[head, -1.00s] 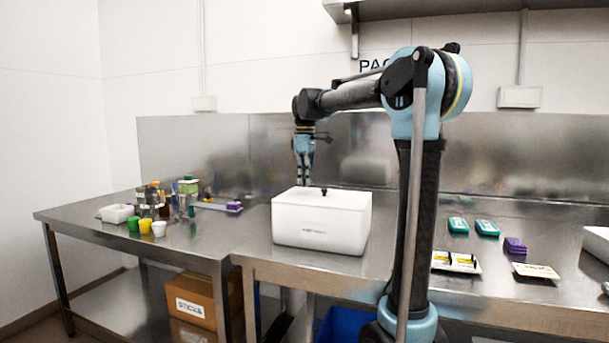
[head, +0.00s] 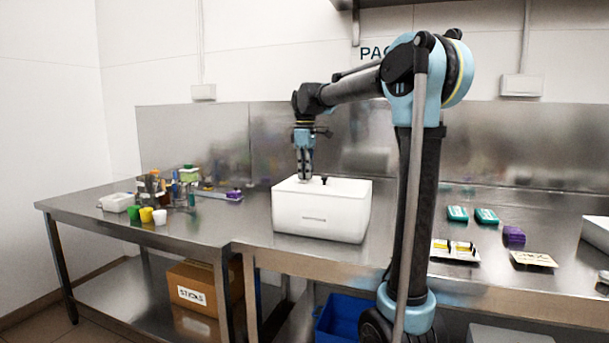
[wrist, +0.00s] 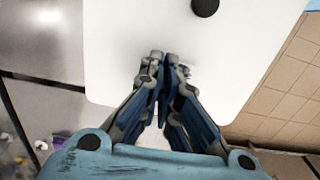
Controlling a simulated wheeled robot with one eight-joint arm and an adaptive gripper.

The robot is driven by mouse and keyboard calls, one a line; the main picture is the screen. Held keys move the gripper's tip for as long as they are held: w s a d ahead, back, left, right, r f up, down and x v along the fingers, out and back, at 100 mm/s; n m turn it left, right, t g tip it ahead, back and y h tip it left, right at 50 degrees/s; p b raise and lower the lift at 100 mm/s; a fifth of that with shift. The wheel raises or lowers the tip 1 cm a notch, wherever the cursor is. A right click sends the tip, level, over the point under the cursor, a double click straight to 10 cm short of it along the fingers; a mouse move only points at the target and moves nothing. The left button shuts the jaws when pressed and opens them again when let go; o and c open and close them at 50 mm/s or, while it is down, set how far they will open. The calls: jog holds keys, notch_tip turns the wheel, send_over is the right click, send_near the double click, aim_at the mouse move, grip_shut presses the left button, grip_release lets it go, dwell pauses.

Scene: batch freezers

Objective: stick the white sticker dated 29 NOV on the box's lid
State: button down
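The white box (head: 318,217) stands on the steel table with its lid (head: 345,186) on. The lid has a black knob, which also shows in the wrist view (wrist: 205,6). My gripper (head: 305,181) points down over the lid, left of the knob in the head view. In the wrist view my gripper's fingertips (wrist: 164,58) are together close over the white lid (wrist: 115,45). I cannot tell whether they touch it. No white sticker dated 29 NOV can be made out; anything white at the fingertips blends into the lid.
Right of my arm lie a white tray (head: 439,256) with yellow-and-black pieces, a cream card (head: 533,259), teal packs (head: 486,216) and a purple block (head: 514,234). Green, yellow and white cups (head: 146,215) stand on the left table. The steel just left of the box is clear.

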jog(key=shift+f, duration=0.25)
dwell(0.4)
jog(key=c, duration=1.7)
grip_release()
jog(key=o, duration=0.5)
jog(key=shift+r, duration=0.1)
jog(key=shift+r, duration=3.4)
